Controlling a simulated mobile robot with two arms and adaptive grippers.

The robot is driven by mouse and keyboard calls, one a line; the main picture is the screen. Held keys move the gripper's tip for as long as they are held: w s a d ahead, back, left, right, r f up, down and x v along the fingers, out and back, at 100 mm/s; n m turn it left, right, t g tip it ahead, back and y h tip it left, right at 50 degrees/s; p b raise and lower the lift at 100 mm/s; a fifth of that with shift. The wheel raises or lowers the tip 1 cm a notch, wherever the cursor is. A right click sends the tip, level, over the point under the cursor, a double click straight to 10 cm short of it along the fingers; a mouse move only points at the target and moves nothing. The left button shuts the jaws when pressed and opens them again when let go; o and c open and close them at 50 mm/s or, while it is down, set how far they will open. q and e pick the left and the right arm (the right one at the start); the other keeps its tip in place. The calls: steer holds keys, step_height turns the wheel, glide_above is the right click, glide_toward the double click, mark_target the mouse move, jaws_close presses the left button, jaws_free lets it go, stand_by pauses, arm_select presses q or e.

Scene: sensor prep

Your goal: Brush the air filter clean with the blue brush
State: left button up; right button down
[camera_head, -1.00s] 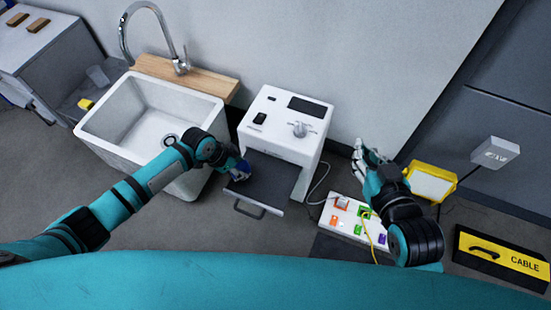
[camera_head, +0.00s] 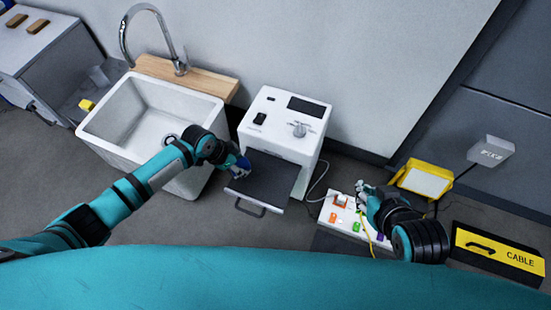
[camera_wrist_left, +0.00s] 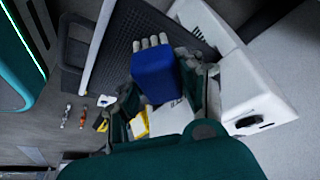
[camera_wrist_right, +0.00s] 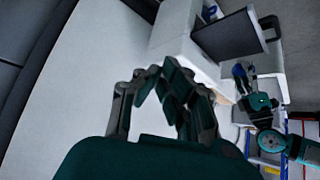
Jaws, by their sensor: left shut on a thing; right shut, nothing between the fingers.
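The blue brush (camera_wrist_left: 153,75) is gripped by my left gripper (camera_head: 243,168); its pale bristles point toward the dark mesh in the left wrist view. The air filter appears to be the dark mesh panel (camera_head: 268,184) on the pulled-out drawer of the white machine (camera_head: 285,128). My left gripper is at the panel's upper left edge in the head view. Whether the bristles touch the mesh I cannot tell. My right gripper (camera_head: 364,190) is shut and empty, above the white board at the right; its fingers also show in the right wrist view (camera_wrist_right: 160,75).
A white sink (camera_head: 130,140) with a faucet stands left of the machine. The white board (camera_head: 331,217) with coloured parts lies to the right. Open floor lies in front of the drawer.

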arm_select(q)
steer(key=shift+r+p, duration=0.45)
steer(key=shift+r, duration=0.05)
steer(key=shift+r+p, duration=0.3)
steer(key=shift+p, duration=0.1)
steer(key=shift+r+p, duration=0.7)
steer(key=shift+p, duration=0.05)
steer(key=shift+r+p, duration=0.45)
steer(key=shift+p, duration=0.05)
steer(key=shift+r, duration=0.1)
arm_select(e)
steer(key=s+d+f+g+h, duration=0.1)
steer(key=s+d+f+g, duration=0.1)
steer(key=s+g, duration=0.3)
steer(key=s+f, duration=0.1)
steer(key=s, duration=0.1)
steer(key=shift+s, duration=0.4)
steer(key=shift+f, duration=0.1)
